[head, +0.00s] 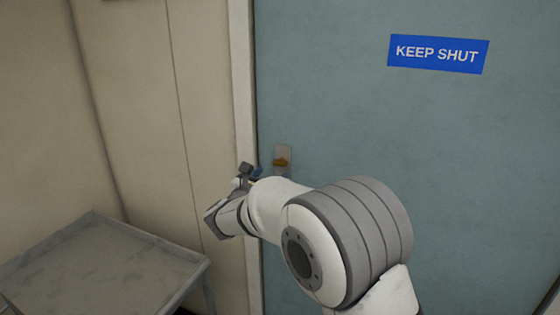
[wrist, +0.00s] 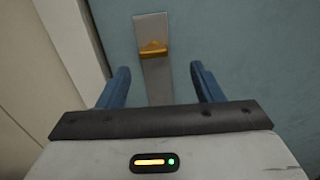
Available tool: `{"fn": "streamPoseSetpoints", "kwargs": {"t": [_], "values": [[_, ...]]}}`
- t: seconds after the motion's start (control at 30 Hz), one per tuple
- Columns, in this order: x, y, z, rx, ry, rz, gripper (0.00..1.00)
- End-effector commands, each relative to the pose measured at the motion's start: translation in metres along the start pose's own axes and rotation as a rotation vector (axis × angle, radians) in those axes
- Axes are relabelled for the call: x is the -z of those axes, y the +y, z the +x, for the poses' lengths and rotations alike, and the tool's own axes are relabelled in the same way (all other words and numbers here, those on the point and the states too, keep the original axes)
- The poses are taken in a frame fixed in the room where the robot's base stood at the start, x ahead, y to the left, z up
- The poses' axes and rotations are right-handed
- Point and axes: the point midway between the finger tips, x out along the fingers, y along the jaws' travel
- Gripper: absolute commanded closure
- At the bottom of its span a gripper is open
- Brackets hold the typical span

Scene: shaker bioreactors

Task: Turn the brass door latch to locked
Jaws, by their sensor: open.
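The brass door latch (wrist: 153,49) is a small gold-coloured piece on a pale metal plate (wrist: 157,80). The plate is fixed to the blue-green door (wrist: 240,50). In the head view the latch (head: 281,162) shows just above my arm, near the door's left edge, and the lower part of its plate is hidden. In the wrist view my gripper (wrist: 160,77) is open, with a blue finger on each side of the plate's lower part. The latch lies ahead of the fingertips, between their lines, and the jaws hold nothing. In the head view my arm partly hides the gripper.
A blue KEEP SHUT sign (head: 438,54) is on the upper door. A pale door frame (head: 243,90) and beige wall (head: 145,120) stand to the left. A grey table (head: 105,265) with a raised edge is at the lower left, close to my wrist in the picture.

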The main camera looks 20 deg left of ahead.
Motion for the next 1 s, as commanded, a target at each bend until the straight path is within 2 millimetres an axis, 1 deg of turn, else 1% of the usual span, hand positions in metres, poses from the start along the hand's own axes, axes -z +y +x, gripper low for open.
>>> {"fn": "streamPoseSetpoints", "kwargs": {"t": [0.03,0.1,0.17,0.4,0.53,0.7,0.9,0.93,1.0], "values": [[0.000,0.007,0.000,-0.014,-0.010,-0.015,0.40],[-0.001,0.011,0.005,-0.022,-0.017,-0.023,0.40],[-0.002,0.011,0.013,-0.022,-0.017,-0.023,0.40],[-0.003,0.009,0.052,-0.019,-0.015,-0.021,0.40],[-0.003,0.010,0.067,-0.020,-0.016,-0.021,0.40],[-0.001,0.010,0.075,-0.020,-0.015,-0.021,0.40],[-0.001,0.010,0.076,-0.020,-0.015,-0.020,0.40],[-0.001,0.010,0.076,-0.020,-0.015,-0.020,0.41],[-0.001,0.009,0.076,-0.019,-0.015,-0.020,0.47]]}}
